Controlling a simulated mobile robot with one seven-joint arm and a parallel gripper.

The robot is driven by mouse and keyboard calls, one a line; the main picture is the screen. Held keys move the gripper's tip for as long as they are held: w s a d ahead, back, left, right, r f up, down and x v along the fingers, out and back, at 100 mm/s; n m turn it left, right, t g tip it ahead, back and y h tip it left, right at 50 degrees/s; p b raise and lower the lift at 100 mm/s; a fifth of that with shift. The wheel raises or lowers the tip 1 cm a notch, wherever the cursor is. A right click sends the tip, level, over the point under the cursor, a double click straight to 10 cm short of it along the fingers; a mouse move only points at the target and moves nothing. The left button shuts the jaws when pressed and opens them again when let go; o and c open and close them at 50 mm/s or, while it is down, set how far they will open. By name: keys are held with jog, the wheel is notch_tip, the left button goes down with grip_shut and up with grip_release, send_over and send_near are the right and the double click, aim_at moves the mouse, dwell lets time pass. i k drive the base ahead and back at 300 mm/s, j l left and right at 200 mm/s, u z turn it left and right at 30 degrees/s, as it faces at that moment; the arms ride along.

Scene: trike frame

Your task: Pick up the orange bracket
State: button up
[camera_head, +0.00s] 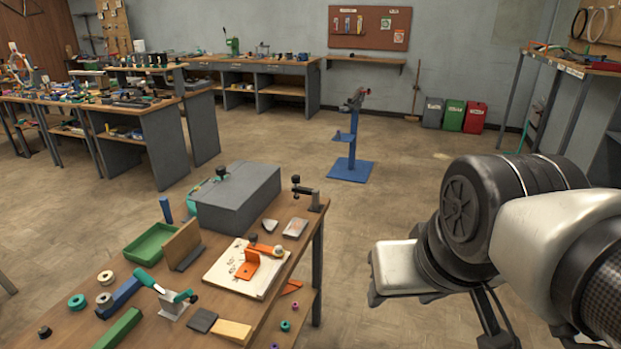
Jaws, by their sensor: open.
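The orange bracket (249,266) is a small L-shaped piece with an upright plate. It sits on a pale board with dark markings (226,272) on the near wooden workbench. An orange strip with a round tan end (266,249) lies right behind it, and I cannot tell whether they touch. My gripper (376,296) is at the right, beyond the bench's right edge and well apart from the bracket. Its pale body shows, its fingers are mostly hidden, and it is open with nothing seen in it.
A grey box (238,200) stands behind the board, with a black clamp (308,196) at the bench corner. A brown angled block (182,244), green tray (150,243) and teal-handled toggle clamp (170,298) are to the left. Open floor lies right of the bench, around a blue stand (351,168).

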aim_at(252, 263)
jog(key=k, duration=0.15)
jog(key=k+u, duration=0.3)
jog(key=k+j+u, duration=0.1)
jog(key=u, duration=0.2)
jog(key=l+u, duration=0.1)
jog(key=u, duration=0.3)
jog(key=i+l+u, duration=0.1)
jog(key=u, duration=0.35)
jog(key=l+u, duration=0.1)
jog(key=u, duration=0.3)
jog(key=i+l, duration=0.1)
jog(key=l, duration=0.3)
jog(key=i+l, duration=0.1)
jog(key=l, duration=0.35)
jog(key=i+l, duration=0.1)
jog(key=l, duration=0.3)
jog(key=i+l, duration=0.1)
jog(key=l, duration=0.3)
jog(key=i+l, duration=0.1)
jog(key=l, duration=0.35)
jog(key=i+l, duration=0.15)
jog(key=l, duration=0.25)
jog(key=i+l, duration=0.1)
jog(key=l, duration=0.3)
